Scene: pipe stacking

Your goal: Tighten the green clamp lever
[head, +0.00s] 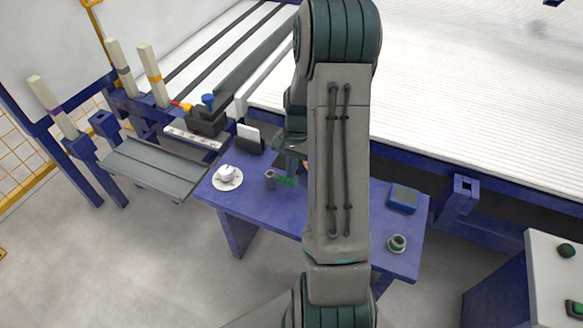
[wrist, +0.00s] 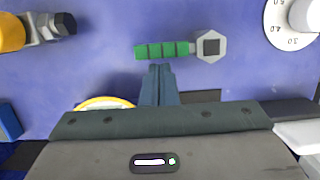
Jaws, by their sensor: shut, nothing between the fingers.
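The green lever (wrist: 162,49) lies across the upper middle of the wrist view, a ribbed green handle with a grey hexagonal head (wrist: 211,46) at its right end. It also shows as a small green piece on the blue table in the head view (head: 286,181). My gripper (wrist: 161,68) is shut and empty, its fingertips just below the handle in the wrist view. I cannot tell whether they touch it or hover above. In the head view my gripper (head: 291,164) is partly hidden by my arm, just above the green piece.
A white dial-like disc (wrist: 274,27) is right of the lever, and a yellow-ended tool (wrist: 12,33) is at the far left. The blue table (head: 240,200) also holds a blue box (head: 403,197) and a small round fitting (head: 396,243). A grey shelf (head: 150,166) stands left.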

